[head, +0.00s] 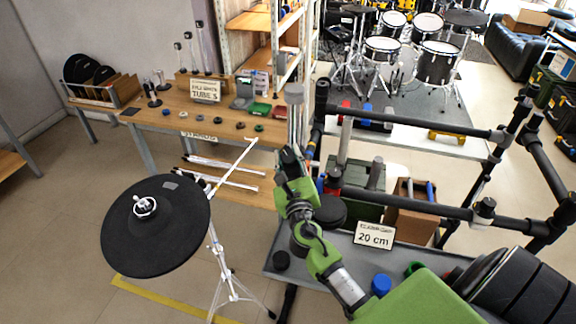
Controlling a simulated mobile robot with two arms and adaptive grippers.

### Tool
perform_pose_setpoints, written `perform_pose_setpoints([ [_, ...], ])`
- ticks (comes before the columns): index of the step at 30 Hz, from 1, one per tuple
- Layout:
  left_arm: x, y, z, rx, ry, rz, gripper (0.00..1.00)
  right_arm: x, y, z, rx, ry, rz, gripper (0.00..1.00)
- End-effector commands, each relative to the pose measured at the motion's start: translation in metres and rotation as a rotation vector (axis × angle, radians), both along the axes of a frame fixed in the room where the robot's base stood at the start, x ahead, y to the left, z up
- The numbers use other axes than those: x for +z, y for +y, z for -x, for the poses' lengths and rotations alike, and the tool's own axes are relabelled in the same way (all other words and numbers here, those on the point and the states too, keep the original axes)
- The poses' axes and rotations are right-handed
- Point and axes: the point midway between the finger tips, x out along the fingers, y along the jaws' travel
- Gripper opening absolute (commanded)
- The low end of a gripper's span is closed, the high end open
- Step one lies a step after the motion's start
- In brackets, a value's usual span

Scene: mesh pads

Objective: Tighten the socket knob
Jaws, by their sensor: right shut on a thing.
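My right gripper (291,158) reaches in on the green arm from the lower right. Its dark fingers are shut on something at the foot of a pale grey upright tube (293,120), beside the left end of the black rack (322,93). The tube has a wider grey top and rises just beyond the fingertips. The fingers and wrist hide what lies between them, so I cannot make out the socket knob or its socket. My left gripper is not in view.
A black round pad (155,235) on a white stand is at the left. Behind is a wooden table (215,133) with small parts. A grey bench (340,255) with a "20 cm" sign (374,236) lies below my arm. Rack bars cross on the right. Drums stand behind.

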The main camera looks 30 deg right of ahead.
Motion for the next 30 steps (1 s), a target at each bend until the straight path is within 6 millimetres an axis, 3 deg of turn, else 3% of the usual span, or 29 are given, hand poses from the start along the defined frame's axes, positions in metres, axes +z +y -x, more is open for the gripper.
perform_pose_setpoints([
  [1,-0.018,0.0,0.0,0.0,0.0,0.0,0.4,-0.009,0.001,-0.001,-0.031,-0.027,-0.025,0.06],
  [12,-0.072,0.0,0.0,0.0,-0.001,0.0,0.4,-0.007,0.001,-0.001,-0.276,-0.212,-0.183,0.06],
  [21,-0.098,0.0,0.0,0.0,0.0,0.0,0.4,-0.003,0.001,-0.001,-0.427,-0.327,-0.28,0.06],
  [30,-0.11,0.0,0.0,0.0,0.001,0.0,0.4,-0.002,0.001,-0.001,-0.505,-0.384,-0.331,0.06],
])
